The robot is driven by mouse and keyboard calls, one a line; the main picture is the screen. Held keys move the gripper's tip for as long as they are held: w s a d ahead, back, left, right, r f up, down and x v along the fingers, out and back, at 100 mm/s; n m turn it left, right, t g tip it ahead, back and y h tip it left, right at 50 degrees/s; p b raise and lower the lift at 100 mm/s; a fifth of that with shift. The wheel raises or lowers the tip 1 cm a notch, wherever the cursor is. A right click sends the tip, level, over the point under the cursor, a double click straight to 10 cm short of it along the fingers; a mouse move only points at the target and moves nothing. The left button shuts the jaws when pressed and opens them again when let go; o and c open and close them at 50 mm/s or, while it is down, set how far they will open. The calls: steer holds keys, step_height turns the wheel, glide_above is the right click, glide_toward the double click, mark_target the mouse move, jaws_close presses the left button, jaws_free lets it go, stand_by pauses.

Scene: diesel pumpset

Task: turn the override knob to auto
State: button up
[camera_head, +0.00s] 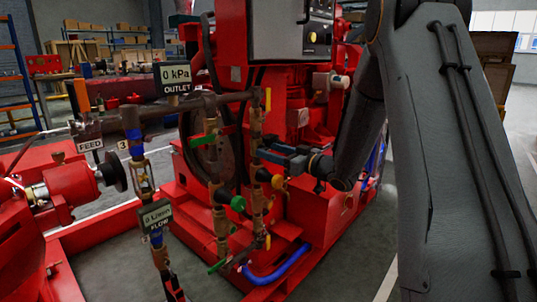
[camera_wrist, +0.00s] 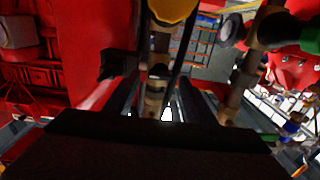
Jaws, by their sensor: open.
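A grey control panel (camera_head: 290,30) sits at the top centre of the head view. A small yellow round knob (camera_head: 312,37) is on its right part; its markings are too small to read, and I cannot tell whether it is the override knob. My gripper (camera_head: 268,150) is open, below the panel, beside the brass vertical pipe (camera_head: 255,125). In the wrist view my gripper (camera_wrist: 158,100) has brass pipework between or behind its fingers; contact cannot be told. A yellow round part (camera_wrist: 172,8) is cut off at the top edge there.
The OUTLET display (camera_head: 177,77) and FLOW display (camera_head: 156,215) stand to the left. Red machinery and pipes crowd this area; grey floor shows at lower right.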

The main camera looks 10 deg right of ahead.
steer(key=shift+x, duration=0.8)
steer(key=c, duration=1)
steer(key=shift+c, duration=0.2)
